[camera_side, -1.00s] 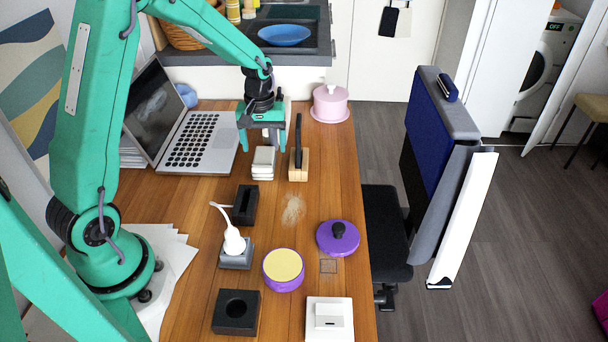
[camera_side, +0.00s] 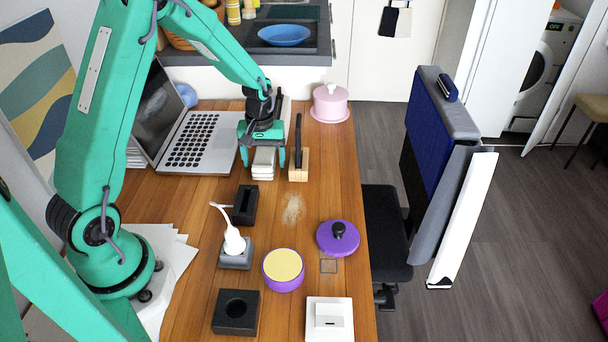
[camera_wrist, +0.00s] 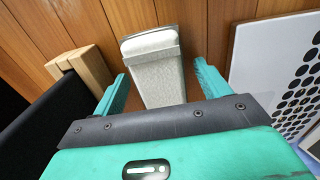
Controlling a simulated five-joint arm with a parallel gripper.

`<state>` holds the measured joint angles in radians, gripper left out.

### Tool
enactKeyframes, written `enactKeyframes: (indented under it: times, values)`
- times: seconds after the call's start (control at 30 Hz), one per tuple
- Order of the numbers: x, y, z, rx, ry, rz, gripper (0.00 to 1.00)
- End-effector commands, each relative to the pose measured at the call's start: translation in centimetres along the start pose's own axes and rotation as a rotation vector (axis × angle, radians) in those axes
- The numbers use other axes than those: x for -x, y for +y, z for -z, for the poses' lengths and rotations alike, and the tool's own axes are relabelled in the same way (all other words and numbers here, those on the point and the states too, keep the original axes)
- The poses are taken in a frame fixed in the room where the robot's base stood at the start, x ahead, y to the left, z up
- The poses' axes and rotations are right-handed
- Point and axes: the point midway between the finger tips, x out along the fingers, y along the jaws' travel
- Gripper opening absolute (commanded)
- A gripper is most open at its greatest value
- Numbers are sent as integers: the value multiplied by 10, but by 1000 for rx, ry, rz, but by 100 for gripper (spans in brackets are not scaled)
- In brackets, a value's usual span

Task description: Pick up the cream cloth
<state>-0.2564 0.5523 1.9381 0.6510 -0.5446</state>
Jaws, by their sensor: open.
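The cream cloth (camera_side: 263,170) is a small folded stack on the wooden table, right of the laptop. In the wrist view the cream cloth (camera_wrist: 152,52) lies between my two fingers. My gripper (camera_side: 262,157) is open and low over the cloth, with one finger on each side of it. In the wrist view my gripper (camera_wrist: 161,72) shows a gap between the fingers and the cloth on both sides. The upper back part of the cloth is hidden by the gripper in the side view.
A wooden block holding a dark upright piece (camera_side: 298,170) stands close to the right of the cloth. The laptop (camera_side: 205,145) is close on the left. A pink lidded pot (camera_side: 330,106) is behind.

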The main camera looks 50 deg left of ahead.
Motion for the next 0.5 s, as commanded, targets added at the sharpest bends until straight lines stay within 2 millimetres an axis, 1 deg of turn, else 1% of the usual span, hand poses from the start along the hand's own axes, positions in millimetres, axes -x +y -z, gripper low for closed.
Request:
enactKeyframes:
  times: [0.13,0.17,0.2,0.4,0.5]
  values:
    - [0,0,0,0,0,0,75]
    - [0,0,0,0,0,0,74]
    - [0,0,0,0,0,0,66]
    - [0,0,0,0,0,0,27]
    - [0,0,0,0,0,0,27]
